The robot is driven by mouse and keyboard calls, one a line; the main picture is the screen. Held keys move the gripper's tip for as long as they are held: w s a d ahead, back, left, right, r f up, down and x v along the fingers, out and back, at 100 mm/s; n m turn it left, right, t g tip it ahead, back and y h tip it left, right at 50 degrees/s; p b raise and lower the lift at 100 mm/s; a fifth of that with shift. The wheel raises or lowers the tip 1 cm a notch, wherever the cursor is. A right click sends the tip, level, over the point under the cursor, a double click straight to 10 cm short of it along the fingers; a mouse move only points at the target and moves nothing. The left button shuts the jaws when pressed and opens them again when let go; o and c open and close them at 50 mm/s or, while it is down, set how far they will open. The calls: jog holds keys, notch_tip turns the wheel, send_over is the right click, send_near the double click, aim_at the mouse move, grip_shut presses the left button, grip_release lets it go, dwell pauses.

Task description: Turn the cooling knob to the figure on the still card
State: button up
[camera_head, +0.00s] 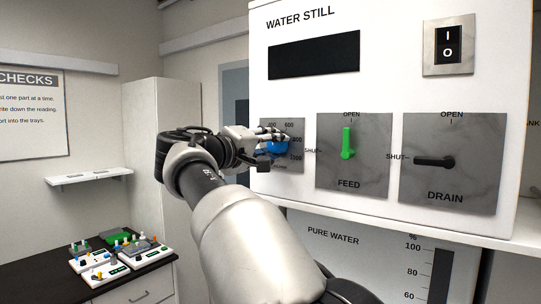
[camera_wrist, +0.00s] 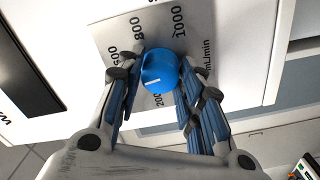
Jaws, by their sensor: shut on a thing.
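The blue cooling knob (camera_wrist: 160,72) sits on a metal plate (camera_wrist: 115,35) of the water still (camera_head: 400,90). In the wrist view I read 200, 600, 800 and 1000 and mL/min around it. The knob's white line points left, toward my left finger, between 200 and 600; the exact figure there is hidden. My gripper (camera_wrist: 160,88) is shut on the knob, one finger on each side. In the head view my gripper (camera_head: 272,143) partly covers the knob (camera_head: 279,147) and its plate. I cannot make out a still card in either view.
Right of the knob, the green feed lever (camera_head: 348,143) points up to OPEN and the black drain lever (camera_head: 434,161) points left to SHUT. A rocker switch (camera_head: 448,45) and a dark display (camera_head: 314,55) are above. A bench (camera_head: 140,274) with small devices stands at left.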

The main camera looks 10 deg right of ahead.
jog(key=m+b, duration=0.2)
jog(key=m, duration=0.2)
jog(key=shift+f+m, duration=0.1)
jog(key=shift+m, duration=0.3)
jog(key=m+b, duration=0.1)
jog(key=m, duration=0.2)
jog(key=shift+m, duration=0.3)
jog(key=m+b, duration=0.1)
jog(key=m, duration=0.3)
jog(key=shift+b, duration=0.3)
jog(key=shift+m+b, duration=0.3)
jog(key=shift+m, duration=1.5)
jog(key=o, duration=1.1)
jog(key=shift+c, duration=0.2)
